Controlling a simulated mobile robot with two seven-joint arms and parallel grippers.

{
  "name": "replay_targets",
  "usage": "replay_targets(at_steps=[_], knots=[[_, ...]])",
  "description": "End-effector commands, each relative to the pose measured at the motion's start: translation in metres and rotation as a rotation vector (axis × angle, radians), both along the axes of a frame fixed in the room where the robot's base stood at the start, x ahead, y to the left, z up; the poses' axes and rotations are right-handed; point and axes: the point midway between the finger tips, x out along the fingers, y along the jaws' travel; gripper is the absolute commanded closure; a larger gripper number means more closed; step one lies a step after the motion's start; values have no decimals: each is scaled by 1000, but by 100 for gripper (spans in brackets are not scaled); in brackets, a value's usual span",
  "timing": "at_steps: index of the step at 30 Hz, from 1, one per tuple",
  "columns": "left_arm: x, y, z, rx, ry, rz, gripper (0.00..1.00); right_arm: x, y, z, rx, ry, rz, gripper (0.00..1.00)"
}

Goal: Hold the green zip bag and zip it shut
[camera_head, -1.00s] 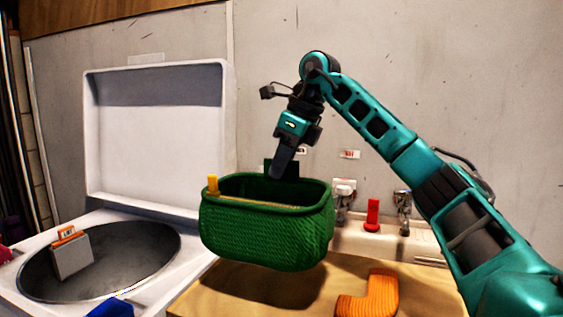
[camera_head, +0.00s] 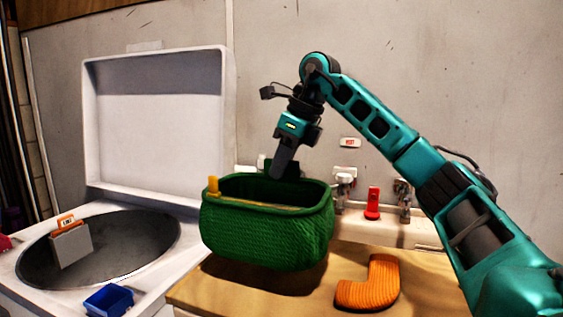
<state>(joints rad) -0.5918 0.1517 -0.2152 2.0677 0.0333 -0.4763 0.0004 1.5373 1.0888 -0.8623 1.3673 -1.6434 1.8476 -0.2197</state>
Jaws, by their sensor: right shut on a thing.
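The green zip bag (camera_head: 268,236) has a textured wall and hangs above the wooden surface, with a shadow beneath it. Its top is open, and a yellow zip runs along the rim, with a yellow tab (camera_head: 213,186) upright at the left end. My right gripper (camera_head: 284,172) comes down from above and is shut on the bag's far rim, a little right of the middle. The bag hides part of its fingers. My left gripper is not in view.
An open top-loading washer (camera_head: 155,130) stands at the left, with a grey box (camera_head: 72,245) in its drum opening. A blue container (camera_head: 108,300) sits at its front edge. An orange elbow-shaped piece (camera_head: 368,286) lies on the wooden surface (camera_head: 420,290). A red object (camera_head: 373,203) and taps stand behind.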

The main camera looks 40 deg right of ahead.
Motion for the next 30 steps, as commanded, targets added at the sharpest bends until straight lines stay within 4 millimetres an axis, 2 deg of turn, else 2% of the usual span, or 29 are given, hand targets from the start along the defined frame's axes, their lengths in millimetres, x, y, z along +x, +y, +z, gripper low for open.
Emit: replay_targets(at_steps=[30], knots=[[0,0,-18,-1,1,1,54,0,0,-31,0,-1,0,100]])
